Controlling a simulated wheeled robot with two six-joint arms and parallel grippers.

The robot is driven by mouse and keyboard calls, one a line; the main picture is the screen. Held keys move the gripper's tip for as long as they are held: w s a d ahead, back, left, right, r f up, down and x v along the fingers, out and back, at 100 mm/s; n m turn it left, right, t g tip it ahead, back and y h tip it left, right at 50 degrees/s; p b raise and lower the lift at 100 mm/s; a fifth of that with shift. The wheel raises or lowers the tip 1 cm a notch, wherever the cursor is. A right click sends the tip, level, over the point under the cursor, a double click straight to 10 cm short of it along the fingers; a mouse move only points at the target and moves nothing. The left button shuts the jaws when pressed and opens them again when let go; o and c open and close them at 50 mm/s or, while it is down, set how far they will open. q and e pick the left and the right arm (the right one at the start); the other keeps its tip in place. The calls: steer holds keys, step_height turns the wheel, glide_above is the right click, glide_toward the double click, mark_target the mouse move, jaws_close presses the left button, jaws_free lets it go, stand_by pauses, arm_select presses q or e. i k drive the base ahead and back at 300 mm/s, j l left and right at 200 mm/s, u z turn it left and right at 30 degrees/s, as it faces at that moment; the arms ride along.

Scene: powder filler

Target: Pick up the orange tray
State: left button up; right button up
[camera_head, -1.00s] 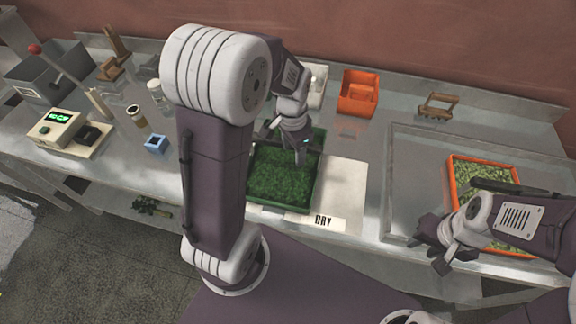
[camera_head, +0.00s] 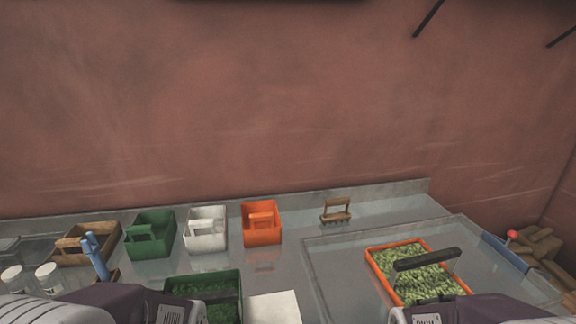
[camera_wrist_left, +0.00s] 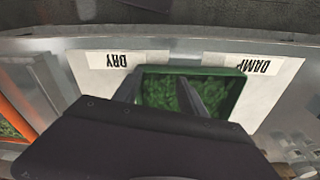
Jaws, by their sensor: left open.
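The orange tray (camera_head: 375,259) lies on the right of the bench, full of pale green leafy pieces. A dark bar on my right arm crosses in front of it. Its orange rim also shows at the left edge of the left wrist view (camera_wrist_left: 18,122). My left gripper (camera_wrist_left: 160,82) is open, its two fingers apart over the green tray (camera_wrist_left: 237,88) of darker green pieces, away from the orange tray. I cannot tell whether the fingers touch the green tray.
Orange (camera_head: 262,236), white (camera_head: 205,240) and green (camera_head: 150,245) bins and a wooden holder (camera_head: 336,210) stand along the back wall. A wooden caddy (camera_head: 88,244) and white jars are at the left. "DRY" (camera_wrist_left: 115,60) and "DAMP" (camera_wrist_left: 240,65) labels flank the green tray.

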mark_target(424, 271)
steer(key=z, duration=1.2)
steer(key=i+l+u, duration=0.3)
steer(key=i+l, duration=0.15)
steer(key=l, duration=0.25)
steer(key=i+l+u, duration=0.15)
steer(key=l, duration=0.2)
steer(key=i+l+u, duration=0.15)
steer(key=l, duration=0.25)
steer(key=i+l+u, duration=0.15)
steer(key=l, duration=0.25)
steer(key=i+l+u, duration=0.15)
steer(key=l, duration=0.3)
steer(key=i+l+u, duration=0.15)
steer(key=l, duration=0.3)
steer(key=l+u, duration=0.15)
steer(key=l, duration=0.25)
